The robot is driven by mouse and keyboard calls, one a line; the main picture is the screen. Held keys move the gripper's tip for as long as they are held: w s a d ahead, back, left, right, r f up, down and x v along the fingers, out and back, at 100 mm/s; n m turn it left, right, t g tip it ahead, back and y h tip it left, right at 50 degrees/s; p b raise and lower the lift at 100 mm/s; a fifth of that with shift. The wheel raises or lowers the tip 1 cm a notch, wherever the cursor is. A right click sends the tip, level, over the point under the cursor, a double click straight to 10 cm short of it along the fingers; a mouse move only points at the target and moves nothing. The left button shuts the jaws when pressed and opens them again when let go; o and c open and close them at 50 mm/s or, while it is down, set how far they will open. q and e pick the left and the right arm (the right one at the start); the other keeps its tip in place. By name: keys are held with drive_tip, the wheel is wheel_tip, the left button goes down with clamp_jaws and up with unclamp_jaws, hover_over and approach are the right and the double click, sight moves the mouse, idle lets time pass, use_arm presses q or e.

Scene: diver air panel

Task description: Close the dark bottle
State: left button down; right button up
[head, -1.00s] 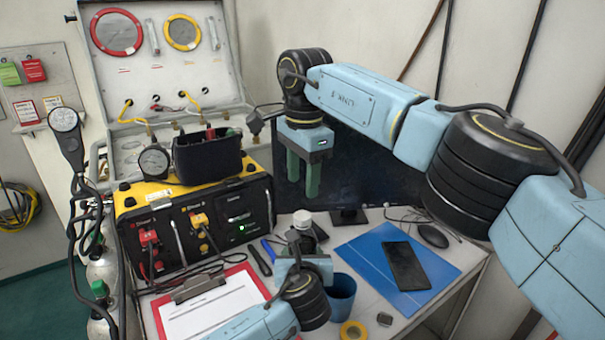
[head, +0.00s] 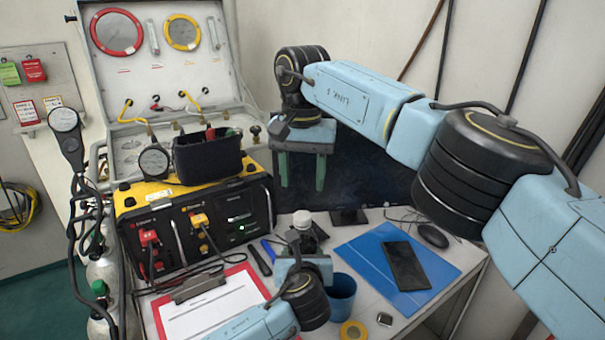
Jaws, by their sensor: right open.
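A small dark bottle (head: 304,231) with a white round top (head: 302,217) stands on the desk just beyond my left gripper. The white top sits over the dark body; how tightly it is seated cannot be told. My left gripper (head: 304,246) reaches up from the bottom edge and is right at the bottle; its own wrist hides the fingertips, so its grip is unclear. My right gripper (head: 302,184) points down above and behind the bottle, in front of the dark monitor. Its two green fingers are wide apart with nothing between them.
A yellow-black panel box (head: 195,235) stands on the left with a black pouch (head: 207,157) on top. A clipboard (head: 255,275), blue cup (head: 341,300), yellow tape roll (head: 353,331), and blue folder (head: 350,250) with a phone (head: 406,265) surround the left gripper.

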sight(303, 215)
wheel_tip(303, 215, down, 8)
drive_tip(key=shift+f, duration=0.1)
idle(0.4)
